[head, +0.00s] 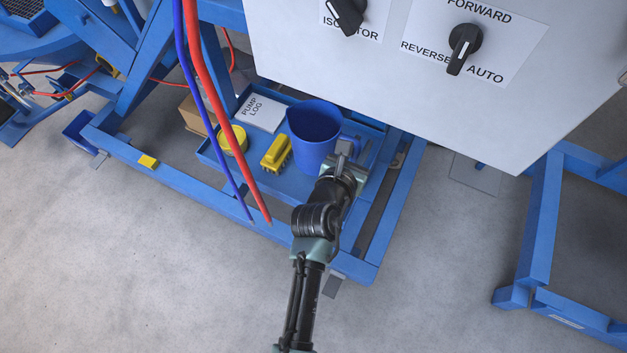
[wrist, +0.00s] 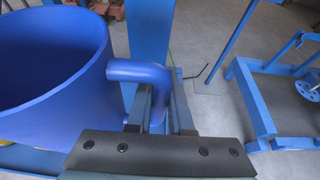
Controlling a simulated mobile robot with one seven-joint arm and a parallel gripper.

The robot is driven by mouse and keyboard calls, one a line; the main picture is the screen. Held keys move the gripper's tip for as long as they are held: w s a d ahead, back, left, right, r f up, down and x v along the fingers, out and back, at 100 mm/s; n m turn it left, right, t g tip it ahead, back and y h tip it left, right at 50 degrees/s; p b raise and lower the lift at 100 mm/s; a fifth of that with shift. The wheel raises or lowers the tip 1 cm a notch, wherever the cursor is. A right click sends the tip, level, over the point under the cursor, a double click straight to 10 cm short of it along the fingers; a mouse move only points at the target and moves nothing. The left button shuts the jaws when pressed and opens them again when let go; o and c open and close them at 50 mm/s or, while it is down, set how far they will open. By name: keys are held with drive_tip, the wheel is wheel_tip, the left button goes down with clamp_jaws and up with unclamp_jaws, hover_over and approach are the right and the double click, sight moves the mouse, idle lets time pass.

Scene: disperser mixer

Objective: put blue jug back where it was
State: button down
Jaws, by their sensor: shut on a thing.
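The blue jug (head: 313,134) is upright on or just above the blue tray (head: 288,186) on the low frame; I cannot tell whether it touches. In the wrist view the jug (wrist: 50,62) fills the left side, its open mouth facing up. Its handle (wrist: 139,72) reaches to the right, between my gripper's fingers. My gripper (head: 344,160) is at the right side of the jug, and it also shows in the wrist view (wrist: 162,108), shut on the handle. The jug's base is partly hidden by the tray contents and my arm.
The tray also holds a yellow brush (head: 276,152), a yellow round item (head: 232,139) and a pump log (head: 261,112). Red (head: 209,90) and blue hoses hang in front. The white control panel (head: 430,95) overhangs at the right. Blue frame bars surround the tray.

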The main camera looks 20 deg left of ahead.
drive_tip(key=f+b, duration=0.2)
drive_tip(key=f, duration=0.1)
drive_tip(key=w+f+b, duration=0.1)
drive_tip(key=f+b, duration=0.1)
drive_tip(key=f, duration=0.2)
drive_tip(key=a+f+b, duration=0.1)
drive_tip(key=f+b, duration=0.1)
drive_tip(key=f, duration=0.1)
drive_tip(key=shift+w+f, duration=0.2)
drive_tip(key=shift+f, duration=0.15)
drive_tip(key=c, duration=0.8)
unclamp_jaws()
drive_tip(key=shift+s+r, duration=0.1)
drive_tip(key=shift+r, duration=0.1)
drive_tip(key=p+v, duration=0.3)
drive_tip(key=v, duration=0.8)
drive_tip(key=shift+s+r, duration=0.15)
drive_tip(key=shift+s, duration=0.25)
